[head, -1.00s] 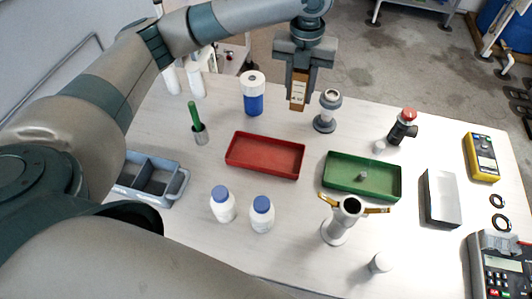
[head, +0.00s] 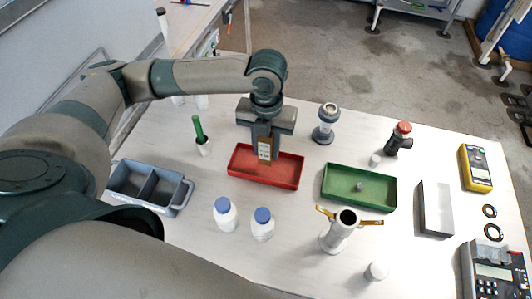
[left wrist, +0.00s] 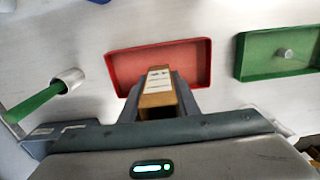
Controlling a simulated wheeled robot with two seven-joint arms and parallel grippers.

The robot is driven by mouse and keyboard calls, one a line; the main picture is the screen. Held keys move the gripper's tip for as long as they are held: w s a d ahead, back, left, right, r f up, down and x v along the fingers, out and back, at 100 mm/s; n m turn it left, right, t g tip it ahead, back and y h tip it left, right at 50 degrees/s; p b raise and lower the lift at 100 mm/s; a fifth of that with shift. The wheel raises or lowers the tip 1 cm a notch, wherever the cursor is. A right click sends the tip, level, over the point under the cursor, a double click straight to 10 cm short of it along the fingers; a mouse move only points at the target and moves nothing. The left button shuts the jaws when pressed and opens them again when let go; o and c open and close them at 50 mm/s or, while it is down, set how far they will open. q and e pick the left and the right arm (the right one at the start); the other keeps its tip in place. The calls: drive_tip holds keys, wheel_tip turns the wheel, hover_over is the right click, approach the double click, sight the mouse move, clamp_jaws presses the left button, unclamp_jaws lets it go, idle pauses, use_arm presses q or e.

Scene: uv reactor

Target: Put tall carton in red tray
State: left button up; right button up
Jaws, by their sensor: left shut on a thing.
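My left gripper (head: 265,150) is shut on the tall carton (head: 265,147), a narrow brown box with a white label. It holds the carton upright over the red tray (head: 285,183), near the tray's back left part. In the left wrist view the carton (left wrist: 158,86) sits between the fingers, with the red tray (left wrist: 195,52) behind and around it. I cannot tell whether the carton's bottom touches the tray floor. The rest of the red tray looks empty. My right gripper is not in view.
A green tray (head: 335,195) with a small metal piece stands to the right. Two white bottles with blue caps (head: 263,223) stand in front. A metal cup with a green stick (head: 203,146) and a grey divided caddy (head: 183,197) are at left.

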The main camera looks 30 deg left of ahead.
sight(266, 157)
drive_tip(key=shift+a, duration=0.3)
use_arm(q)
drive_tip(key=shift+s+f+p, duration=0.1)
drive_tip(key=shift+f+p, duration=0.45)
drive_tip(key=shift+f, duration=1.5)
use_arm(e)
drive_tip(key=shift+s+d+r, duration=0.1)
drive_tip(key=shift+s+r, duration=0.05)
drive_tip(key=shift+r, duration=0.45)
use_arm(q)
drive_tip(key=shift+f, duration=0.15)
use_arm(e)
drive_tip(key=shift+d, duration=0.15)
use_arm(q)
drive_tip(key=o, duration=1.1)
drive_tip(key=shift+r, duration=0.2)
